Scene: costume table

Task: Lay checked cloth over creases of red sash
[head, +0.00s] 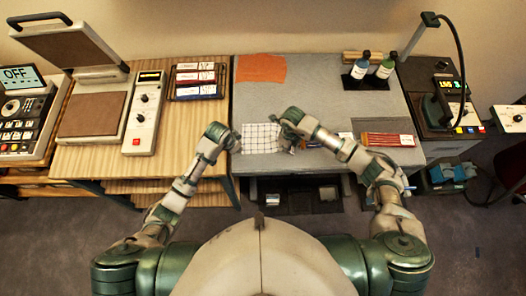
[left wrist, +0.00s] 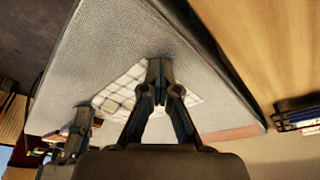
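The checked cloth (head: 262,138), white with dark lines, is at the front left of the grey table. It also shows behind my fingers in the left wrist view (left wrist: 125,91). My left gripper (head: 235,143) is at its left edge. In the left wrist view its fingertips (left wrist: 160,76) are together at the cloth's edge and look shut on it. My right gripper (head: 284,127) is at the cloth's upper right side; its fingers are too small to read. An orange-red cloth (head: 261,68), apparently the sash, lies flat at the back left, apart from the checked cloth.
Bottles (head: 372,68) stand on a dark tray at the back right. A red striped bundle (head: 387,140) lies at the front right, near my right forearm. The wooden table (head: 200,115) on the left holds boxed items (head: 196,80) and a device (head: 146,110). The grey middle is clear.

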